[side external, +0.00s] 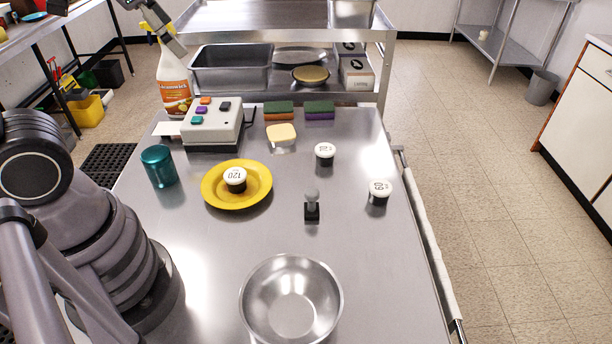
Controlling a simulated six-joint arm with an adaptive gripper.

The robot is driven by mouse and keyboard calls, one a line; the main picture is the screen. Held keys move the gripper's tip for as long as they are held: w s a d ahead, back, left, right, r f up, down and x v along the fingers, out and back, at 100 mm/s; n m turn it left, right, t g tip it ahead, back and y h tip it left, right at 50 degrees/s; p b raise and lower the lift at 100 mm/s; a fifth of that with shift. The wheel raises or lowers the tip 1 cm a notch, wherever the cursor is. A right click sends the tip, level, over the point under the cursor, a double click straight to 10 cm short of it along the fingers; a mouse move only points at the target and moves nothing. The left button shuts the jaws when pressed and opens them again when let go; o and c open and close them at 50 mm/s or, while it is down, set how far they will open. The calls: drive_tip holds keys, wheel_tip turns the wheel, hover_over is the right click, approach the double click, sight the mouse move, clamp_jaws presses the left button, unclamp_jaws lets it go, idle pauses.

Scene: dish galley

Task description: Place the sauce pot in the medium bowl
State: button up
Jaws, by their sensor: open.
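Three small dark pots with white numbered lids look like sauce pots. One marked 120 (235,178) sits on a yellow plate (262,196). Another pot (325,152) stands to its right and farther back, and a third (380,190) stands near the table's right edge. I cannot tell which one the task names. A shiny metal bowl (291,300), apparently the medium bowl, stands empty at the front of the table.
A small knobbed tool (312,206) stands between the pots and bowl. A teal cup (158,166) is left of the plate. Behind are a button box (213,128), spray bottle (174,85), sponges (279,110) and a yellowish block (281,134). The table right of the bowl is clear.

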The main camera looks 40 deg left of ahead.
drive_tip(key=w+d+f+m+h, duration=0.2)
drive_tip(key=w+d+f+m, duration=0.6)
drive_tip(key=w+d+m, duration=0.25)
drive_tip(key=d+f+m+g+h, duration=0.2)
drive_tip(key=d+f+m+h, duration=0.1)
drive_tip(key=d+f+m, duration=0.45)
drive_tip(key=s+d+f+m+g, duration=0.2)
drive_tip(key=s+f+m+g, duration=0.1)
drive_tip(key=s, duration=0.4)
drive_tip(key=s+d+f+m+g, duration=0.3)
drive_tip(key=s+f+g, duration=0.2)
drive_tip(key=s+f, duration=0.1)
drive_tip(key=s+d+f+m+g, duration=0.2)
drive_tip(key=s+f+m+g, duration=0.1)
drive_tip(key=s, duration=0.6)
wheel_tip(320, 180, down, 3)
drive_tip(key=shift+d+r+m+g, duration=0.2)
drive_tip(key=shift+m+g, duration=0.1)
drive_tip(key=shift+g, duration=0.5)
drive_tip(key=x, duration=0.8)
drive_tip(key=shift+s+a, duration=0.1)
drive_tip(key=shift+s, duration=0.05)
drive_tip(key=x, duration=0.5)
drive_tip(key=shift+s+f, duration=0.2)
drive_tip(key=shift+f, duration=0.05)
drive_tip(key=c, duration=1.2)
